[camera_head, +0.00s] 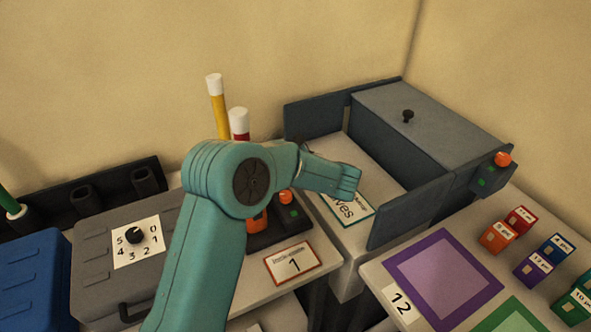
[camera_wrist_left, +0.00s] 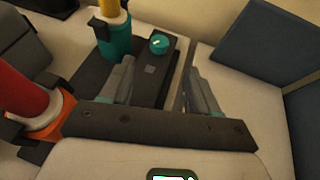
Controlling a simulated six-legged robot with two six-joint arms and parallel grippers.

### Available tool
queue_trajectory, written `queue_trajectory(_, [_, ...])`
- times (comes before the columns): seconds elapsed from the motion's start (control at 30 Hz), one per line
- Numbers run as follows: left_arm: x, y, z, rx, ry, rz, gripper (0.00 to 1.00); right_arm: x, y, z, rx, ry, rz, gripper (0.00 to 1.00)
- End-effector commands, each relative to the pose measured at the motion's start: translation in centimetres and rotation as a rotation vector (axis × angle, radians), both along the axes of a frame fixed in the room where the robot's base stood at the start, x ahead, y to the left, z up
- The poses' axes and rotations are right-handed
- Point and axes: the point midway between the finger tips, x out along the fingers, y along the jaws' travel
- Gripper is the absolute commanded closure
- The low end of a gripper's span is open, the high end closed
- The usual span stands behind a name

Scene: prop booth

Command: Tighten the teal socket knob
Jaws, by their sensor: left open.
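The teal knob (camera_wrist_left: 159,43) has a pale line on its top and sits on a dark block in the left wrist view. Beside it on the left is a teal socket (camera_wrist_left: 115,38) with a yellow rod (camera_wrist_left: 109,8) standing in it. My left gripper (camera_wrist_left: 160,72) is open and empty, and the knob shows just beyond the gap between its fingers, apart from them. In the head view the yellow rod (camera_head: 217,108) has a white top. There my teal left arm hides the teal knob and socket, and the left fingers are not clear. My right gripper is not in view.
A red rod (camera_wrist_left: 22,92) stands in an orange socket (camera_wrist_left: 50,125) close to the left finger. An orange knob (camera_head: 285,197) is near my forearm. A grey dial box (camera_head: 100,270) is left; an open-topped dark-walled bay (camera_head: 405,215) is right.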

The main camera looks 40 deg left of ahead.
Motion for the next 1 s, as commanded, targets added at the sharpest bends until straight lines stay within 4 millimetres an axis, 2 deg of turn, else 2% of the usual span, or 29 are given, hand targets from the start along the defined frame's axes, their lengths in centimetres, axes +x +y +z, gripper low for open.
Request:
queue_trajectory(0.1, [-0.5,-2.4,0.9,0.001,-0.002,-0.004,0.39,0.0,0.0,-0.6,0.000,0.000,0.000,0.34])
queue_trajectory(0.3, [-1.2,-4.6,2.0,0.000,0.000,0.000,0.39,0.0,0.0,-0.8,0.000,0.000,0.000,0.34])
queue_trajectory(0.77, [-1.2,-5.0,2.3,0.005,0.009,-0.013,0.39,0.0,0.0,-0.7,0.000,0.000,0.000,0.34])
queue_trajectory(0.87, [-0.9,-5.1,2.4,0.028,0.046,-0.070,0.39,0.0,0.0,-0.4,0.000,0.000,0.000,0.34])
queue_trajectory(1.0, [-0.1,-5.4,2.8,0.097,0.150,-0.232,0.39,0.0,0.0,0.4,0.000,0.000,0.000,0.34])
